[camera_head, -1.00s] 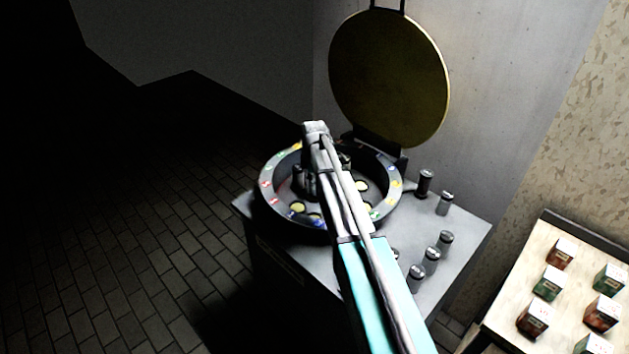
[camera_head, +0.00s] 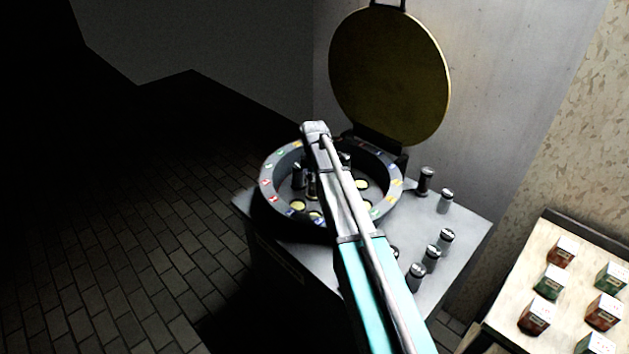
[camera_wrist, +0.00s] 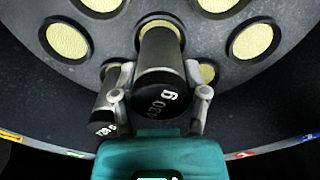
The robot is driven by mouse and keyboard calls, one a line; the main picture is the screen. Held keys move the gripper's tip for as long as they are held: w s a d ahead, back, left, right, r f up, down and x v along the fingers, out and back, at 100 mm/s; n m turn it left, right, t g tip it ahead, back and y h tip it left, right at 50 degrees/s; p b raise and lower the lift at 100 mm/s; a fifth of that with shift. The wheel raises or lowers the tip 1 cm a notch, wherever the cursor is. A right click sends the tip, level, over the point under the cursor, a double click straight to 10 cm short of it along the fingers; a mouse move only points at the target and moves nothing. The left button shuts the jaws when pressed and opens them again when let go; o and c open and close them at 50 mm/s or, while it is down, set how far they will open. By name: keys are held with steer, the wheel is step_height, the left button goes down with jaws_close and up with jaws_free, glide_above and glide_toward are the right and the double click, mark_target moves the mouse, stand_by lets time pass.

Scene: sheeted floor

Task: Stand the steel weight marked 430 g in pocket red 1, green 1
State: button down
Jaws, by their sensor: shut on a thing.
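My gripper (camera_wrist: 161,95) is shut on a dark steel weight (camera_wrist: 160,62) whose end reads 430 g, though the middle digit is blurred. In the wrist view its far end overlaps a pale round pocket (camera_wrist: 160,23); I cannot tell whether it touches the bottom. Another dark weight (camera_wrist: 105,110) stands close beside the left finger, its marking unclear. The round drum (camera_head: 268,207) has coloured labels on its rim, several showing as red, green, blue and yellow. In the head view my arm covers much of the drum and the gripper.
The drum's round yellowish lid (camera_head: 390,78) stands open behind it. Several weights stand on the grey top to the right, including one weight (camera_head: 446,238). A board (camera_head: 560,325) with small boxes lies at lower right. Empty pockets (camera_wrist: 252,41) flank the held weight.

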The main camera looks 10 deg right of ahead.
steer(key=shift+f, duration=0.3)
jaws_free()
stand_by(0.4)
steer(key=shift+r, duration=0.2)
